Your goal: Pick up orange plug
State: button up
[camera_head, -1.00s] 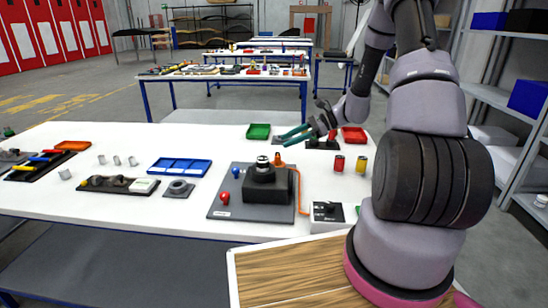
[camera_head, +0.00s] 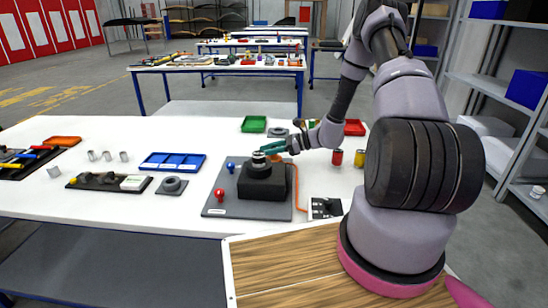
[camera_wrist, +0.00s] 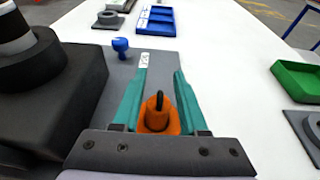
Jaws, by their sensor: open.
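The orange plug (camera_wrist: 158,116) shows in the wrist view between the two teal fingers of my gripper (camera_wrist: 162,92). It is a rounded orange piece with a dark loop on top. The fingers stand apart on either side of it, with some gap visible at least on the right. In the head view my gripper (camera_head: 275,146) is at the right rear of the black block (camera_head: 262,183) on the grey board (camera_head: 215,205). An orange cable (camera_head: 298,188) runs down the board's right side.
The black block stands close to the left of my gripper. A blue knob (camera_wrist: 121,45) and a blue tray (camera_wrist: 158,20) lie beyond it. A green tray (camera_wrist: 297,78) is on the right. Red and yellow cylinders (camera_head: 337,157) stand right of the board.

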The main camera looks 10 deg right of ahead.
jog(key=shift+a, duration=0.15)
grip_shut()
